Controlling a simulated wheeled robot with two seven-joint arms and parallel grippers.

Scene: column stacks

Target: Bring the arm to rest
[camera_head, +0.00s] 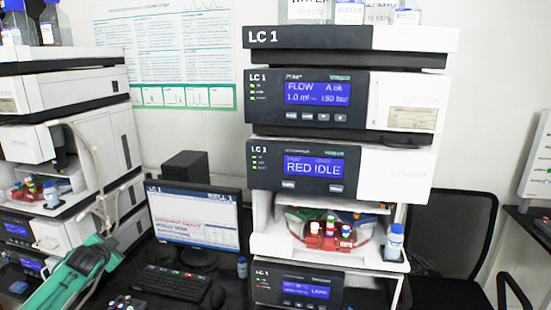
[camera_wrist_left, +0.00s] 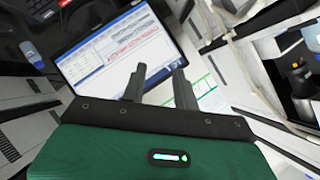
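My left arm, green and grey, comes in from the lower left of the head view, and its gripper end (camera_head: 92,258) is in front of the left instrument stack. In the left wrist view my left gripper (camera_wrist_left: 158,74) shows two dark fingers apart with nothing between them. Behind the fingers is the lit monitor (camera_wrist_left: 112,48); the monitor also shows in the head view (camera_head: 195,218), to the right of the arm. My right arm and gripper are in neither view.
The LC 1 stack (camera_head: 350,100) stands at centre right, with an open bay holding several capped vials (camera_head: 330,234) and a blue-capped bottle (camera_head: 394,242). The left stack (camera_head: 60,100) stands near my arm. A keyboard (camera_head: 172,283) and mouse (camera_head: 214,297) lie before the monitor. A black chair (camera_head: 455,235) is right.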

